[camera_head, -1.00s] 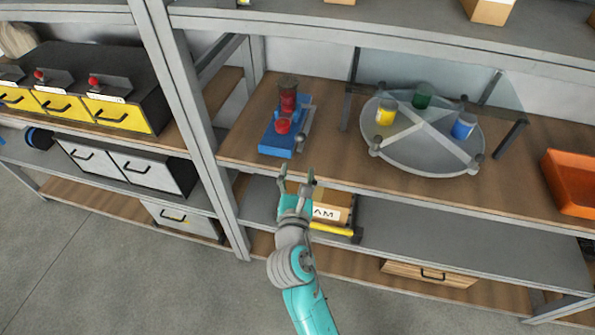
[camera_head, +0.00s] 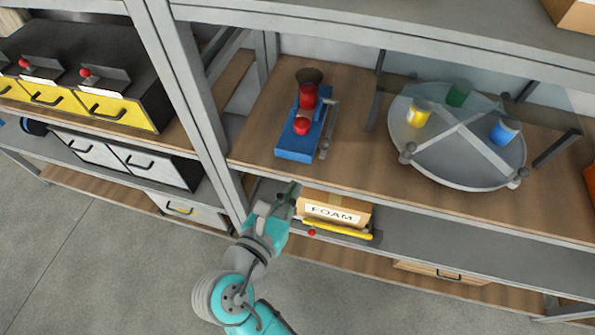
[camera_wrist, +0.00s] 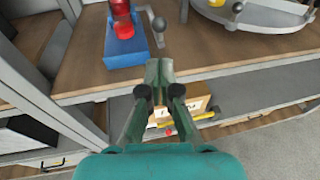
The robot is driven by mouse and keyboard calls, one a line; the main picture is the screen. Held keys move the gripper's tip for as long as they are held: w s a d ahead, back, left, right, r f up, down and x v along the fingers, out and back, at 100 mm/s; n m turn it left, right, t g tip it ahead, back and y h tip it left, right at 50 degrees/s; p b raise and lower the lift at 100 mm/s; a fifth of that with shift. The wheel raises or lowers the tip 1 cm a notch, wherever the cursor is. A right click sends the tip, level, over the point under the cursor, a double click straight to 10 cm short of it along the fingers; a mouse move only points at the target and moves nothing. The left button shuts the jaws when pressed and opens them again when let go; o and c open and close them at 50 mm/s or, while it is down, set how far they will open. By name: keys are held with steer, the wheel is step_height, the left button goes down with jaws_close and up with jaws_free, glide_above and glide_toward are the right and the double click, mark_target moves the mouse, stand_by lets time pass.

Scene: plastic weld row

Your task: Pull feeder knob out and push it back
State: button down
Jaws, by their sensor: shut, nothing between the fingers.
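The feeder is a blue block (camera_head: 293,146) on the wooden shelf. A red cylinder (camera_head: 307,97) with a dark top stands on it, and a red round knob (camera_head: 302,127) is at its front. A grey bar with a grey ball end (camera_head: 324,145) runs along its right side. The wrist view also shows the blue base (camera_wrist: 125,50), red knob (camera_wrist: 122,28) and grey ball (camera_wrist: 158,24). My gripper (camera_head: 293,190) is shut and empty, in front of the shelf edge and apart from the feeder. Its closed fingers (camera_wrist: 159,68) point toward the shelf.
A round grey turntable (camera_head: 455,165) with yellow, green and blue pots stands right of the feeder. A grey upright post (camera_head: 190,100) is to its left. A box marked FOAM (camera_head: 335,208) and a yellow bar (camera_head: 338,230) lie below. Wood before the feeder is clear.

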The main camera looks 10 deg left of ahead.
mark_target(322, 148)
steer(key=x, duration=1.2)
steer(key=shift+w+d, duration=0.1)
steer(key=shift+w, duration=0.25)
steer(key=w, duration=0.7)
steer(key=shift+w+d, duration=0.15)
steer(key=shift+w, duration=0.4)
steer(key=shift+r, duration=0.1)
